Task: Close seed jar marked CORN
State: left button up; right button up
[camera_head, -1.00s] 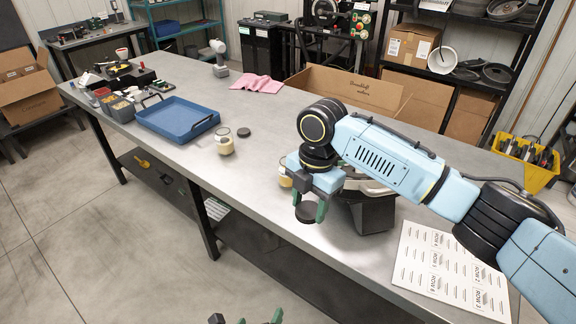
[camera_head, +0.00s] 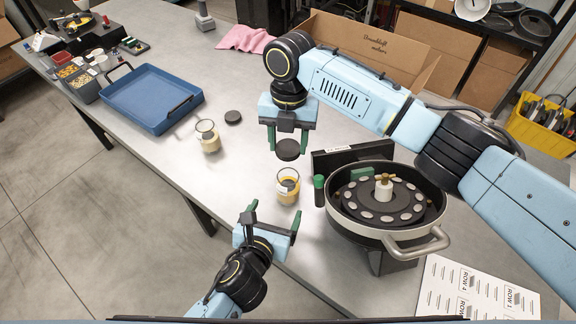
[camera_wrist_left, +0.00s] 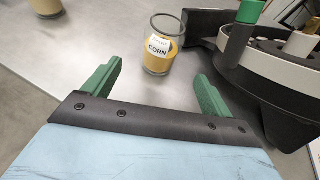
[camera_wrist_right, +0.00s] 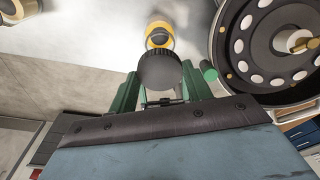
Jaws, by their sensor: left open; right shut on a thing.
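The CORN jar (camera_head: 288,186) is an open glass jar of yellow seed, upright on the grey table. Its label reads CORN in the left wrist view (camera_wrist_left: 161,48). My right gripper (camera_head: 288,140) is shut on a dark round lid (camera_head: 287,150) and holds it above the table, near the jar; the lid also shows in the right wrist view (camera_wrist_right: 160,70). My left gripper (camera_head: 272,216) is open and empty, its fingers pointing toward the jar from the near-left side. In the left wrist view the jar stands beyond the fingertips, between them and apart from both.
A second jar of pale seed (camera_head: 208,137) stands to the left, with a dark lid (camera_head: 233,117) on the table beside it. The round seed meter (camera_head: 386,232) with a green-capped tube (camera_head: 319,190) sits close right of the CORN jar. A blue tray (camera_head: 150,98) lies farther left.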

pick_arm(q)
jog(key=shift+s+r, duration=0.15)
jog(key=shift+s, duration=0.45)
pick_arm(e)
jog(key=shift+s+r, duration=0.2)
jog(key=shift+s, duration=0.4)
pick_arm(q)
jog(key=shift+w, duration=0.4)
pick_arm(e)
jog(key=shift+w+f, duration=0.1)
jog(key=shift+w, duration=0.05)
pick_arm(q)
jog(key=x, duration=1.1)
jog(key=shift+w+d, duration=0.2)
jog(key=shift+w, duration=0.05)
jog(key=shift+c, duration=0.5)
jog(key=c, duration=1.4)
pick_arm(e)
send_over(288, 166)
jog(key=s, duration=0.2)
jog(key=shift+f, duration=2.5)
jog(key=shift+f, duration=0.9)
jog(key=shift+f, duration=0.5)
